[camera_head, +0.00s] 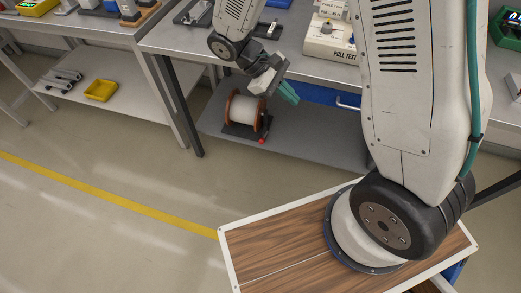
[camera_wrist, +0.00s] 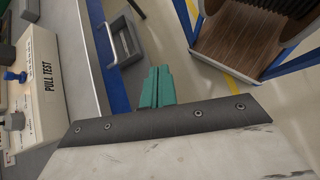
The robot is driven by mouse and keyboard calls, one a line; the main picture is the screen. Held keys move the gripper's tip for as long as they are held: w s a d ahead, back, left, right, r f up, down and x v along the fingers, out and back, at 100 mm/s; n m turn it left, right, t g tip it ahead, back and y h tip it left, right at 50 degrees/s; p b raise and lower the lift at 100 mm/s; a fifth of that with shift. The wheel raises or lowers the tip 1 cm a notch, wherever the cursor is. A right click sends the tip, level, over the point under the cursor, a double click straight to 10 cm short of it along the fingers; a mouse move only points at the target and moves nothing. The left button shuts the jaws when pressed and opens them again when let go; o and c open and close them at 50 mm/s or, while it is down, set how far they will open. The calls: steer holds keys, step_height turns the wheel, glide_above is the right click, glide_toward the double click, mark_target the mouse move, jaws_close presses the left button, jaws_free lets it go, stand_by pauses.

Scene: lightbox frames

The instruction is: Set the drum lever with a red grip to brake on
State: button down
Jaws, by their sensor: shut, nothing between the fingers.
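The drum (camera_head: 245,110) is a white spool with orange-brown flanges on the lower shelf of the workbench, in the head view. Its lever ends in a small red grip (camera_head: 262,141), low at the drum's front right, close to the shelf's front edge. My gripper (camera_head: 291,97) has teal fingers and hangs above and to the right of the drum, apart from the lever. The wrist view shows the fingers (camera_wrist: 158,76) shut together with nothing between them. The drum and lever are not in the wrist view.
The workbench top (camera_head: 175,40) lies above the shelf (camera_head: 310,140). A PULL TEST box (camera_head: 332,42) stands on the top. A blue drawer (camera_head: 318,95) with a handle hangs under it, right of my gripper. A yellow tray (camera_head: 101,90) is on another shelf at left. The floor in front is clear.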

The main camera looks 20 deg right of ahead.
steer(key=w+a+f+n+t+h, duration=0.2)
steer(key=f+n+t, duration=0.65)
steer(key=f, duration=1.65)
steer(key=w+f+n+t+h, duration=0.4)
steer(key=f+n, duration=0.7)
steer(key=f, duration=1.4)
steer(key=w+a+f+n+t+y, duration=0.3)
steer(key=a+f+n+t+y, duration=0.1)
steer(key=a+f+t+y, duration=0.1)
steer(key=shift+w+a+f+y, duration=0.15)
steer(key=shift+w+f+y, duration=0.15)
steer(key=shift+w, duration=0.05)
